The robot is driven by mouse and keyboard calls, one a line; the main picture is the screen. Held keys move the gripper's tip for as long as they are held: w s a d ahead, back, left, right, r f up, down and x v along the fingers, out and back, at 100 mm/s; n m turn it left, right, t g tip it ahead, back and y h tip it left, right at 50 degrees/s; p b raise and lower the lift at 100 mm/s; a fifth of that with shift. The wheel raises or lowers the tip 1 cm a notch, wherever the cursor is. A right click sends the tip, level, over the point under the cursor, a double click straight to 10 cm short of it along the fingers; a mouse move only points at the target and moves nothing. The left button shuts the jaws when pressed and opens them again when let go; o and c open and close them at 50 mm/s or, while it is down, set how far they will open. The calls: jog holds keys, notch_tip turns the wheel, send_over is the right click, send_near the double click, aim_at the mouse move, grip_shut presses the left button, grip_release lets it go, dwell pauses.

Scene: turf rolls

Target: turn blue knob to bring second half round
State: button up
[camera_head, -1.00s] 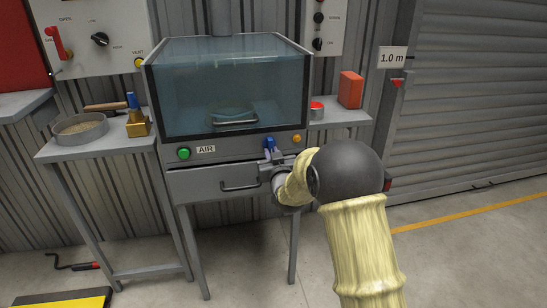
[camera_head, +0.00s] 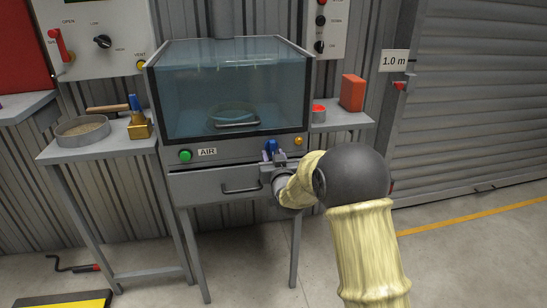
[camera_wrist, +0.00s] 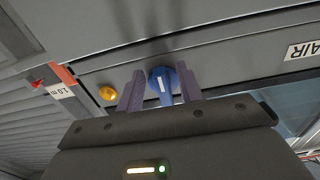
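The blue knob (camera_head: 271,146) sits on the front panel of the glass-fronted cabinet (camera_head: 212,150), right of the AIR label. In the wrist view the blue knob (camera_wrist: 162,84) has a white mark on its face and stands between my gripper's two purple fingers. My gripper (camera_wrist: 160,80) is open, one finger on each side of the knob. The right finger looks very close to it; a small gap shows at the left finger. In the head view my gripper (camera_head: 275,154) is at the panel, partly covering the knob's lower side.
A green button (camera_head: 185,156) and an orange button (camera_head: 298,141) flank the panel. A drawer handle (camera_head: 241,187) is below. A red block (camera_head: 352,92) and a red-topped tin (camera_head: 318,112) stand on the right shelf; a sieve (camera_head: 83,130) is on the left shelf.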

jog(key=shift+s, duration=0.15)
jog(key=p+v, duration=0.1)
jog(key=v, duration=1.6)
jog(key=shift+d, duration=0.1)
jog(key=s+d+f+m+g+h, duration=0.1)
jog(key=s+d+f+g+h, duration=0.2)
jog(key=s+d+f+g, duration=0.5)
jog(key=s+d+f+m+g+h, duration=0.1)
jog(key=s+d+g, duration=0.25)
jog(key=s, duration=0.35)
jog(key=s+d+m+g+h, duration=0.1)
jog(key=s+d+g, duration=0.25)
jog(key=s, duration=0.25)
jog(key=w+p+v, duration=0.3)
jog(key=p+v, duration=1.3)
jog(key=p, duration=0.1)
jog(key=w+r+p+v, duration=0.1)
jog(key=w+p+v, duration=0.2)
jog(key=p+v, duration=1.4)
jog(key=shift+w+d+r, duration=0.2)
jog(key=shift+w+d, duration=0.15)
jog(key=shift+d, duration=0.1)
